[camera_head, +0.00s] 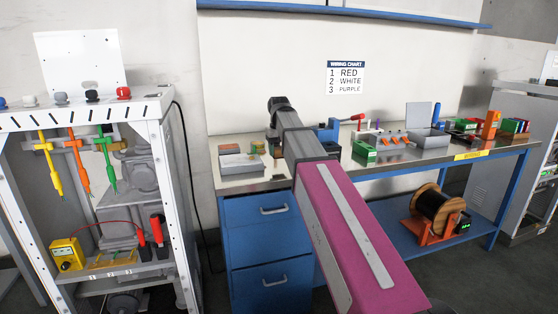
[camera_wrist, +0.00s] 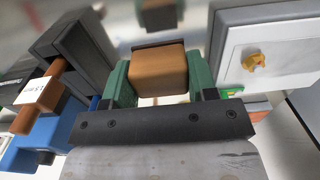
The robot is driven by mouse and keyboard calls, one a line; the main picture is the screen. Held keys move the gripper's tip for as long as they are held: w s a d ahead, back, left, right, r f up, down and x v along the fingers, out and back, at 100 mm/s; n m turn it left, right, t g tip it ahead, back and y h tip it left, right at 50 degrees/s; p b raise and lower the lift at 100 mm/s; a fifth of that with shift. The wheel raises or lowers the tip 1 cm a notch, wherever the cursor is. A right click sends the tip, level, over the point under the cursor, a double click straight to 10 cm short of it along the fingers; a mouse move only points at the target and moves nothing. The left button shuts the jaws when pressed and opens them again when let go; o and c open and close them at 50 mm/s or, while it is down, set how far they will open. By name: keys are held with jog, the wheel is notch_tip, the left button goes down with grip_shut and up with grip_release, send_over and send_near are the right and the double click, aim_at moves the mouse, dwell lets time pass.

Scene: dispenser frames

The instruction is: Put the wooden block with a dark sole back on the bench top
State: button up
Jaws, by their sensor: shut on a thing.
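The wooden block (camera_wrist: 157,73) is brown, with a thin dark layer along its upper edge in the wrist view. My gripper (camera_wrist: 158,82) is shut on it, with a green finger pad against each side. The head view does not show the block or the fingers, as my arm covers that part of the bench. The steel bench top (camera_head: 397,158) runs along the wall, above blue drawers. I cannot tell whether the block touches any surface.
In the wrist view a dark piece with a wooden bar (camera_wrist: 38,101) is at left and a pale box with a yellow knob (camera_wrist: 254,62) at right. The head view shows a grey tray (camera_head: 242,162), a green box (camera_head: 364,151) and a grey open-lidded box (camera_head: 428,138) on the bench.

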aim_at(279, 167)
jog(key=shift+f, duration=2)
jog(key=shift+f, duration=0.15)
jog(key=o, duration=0.9)
notch_tip(279, 167, up, 12)
jog(key=shift+r, duration=0.2)
